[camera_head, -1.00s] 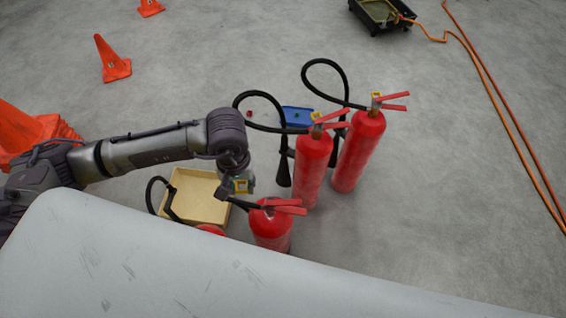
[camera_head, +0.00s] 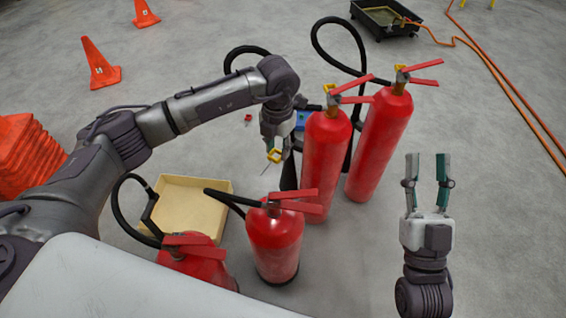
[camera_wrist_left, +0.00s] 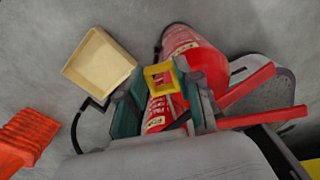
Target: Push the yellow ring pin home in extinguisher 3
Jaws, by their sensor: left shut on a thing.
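My left gripper (camera_head: 272,150) is shut on a yellow ring pin (camera_head: 275,157), held in the air behind the short front extinguisher (camera_head: 275,245) and left of the tall middle extinguisher (camera_head: 323,165). In the left wrist view, the yellow ring (camera_wrist_left: 147,77) shows between the fingers. The tall right extinguisher (camera_head: 385,140) and the middle one have yellow at their valves. The front-left extinguisher (camera_head: 195,268) is partly hidden by my body. No yellow ring shows on the two front ones. I cannot read which is number 3. My right gripper (camera_head: 427,168) is open and empty at the right.
A cream tray (camera_head: 212,185) lies left of the short extinguisher. Black hoses arch from the extinguishers. A blue tray (camera_head: 301,120) sits partly hidden behind them. Orange cones (camera_head: 101,65) stand left, a black tray (camera_head: 378,20) at the back.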

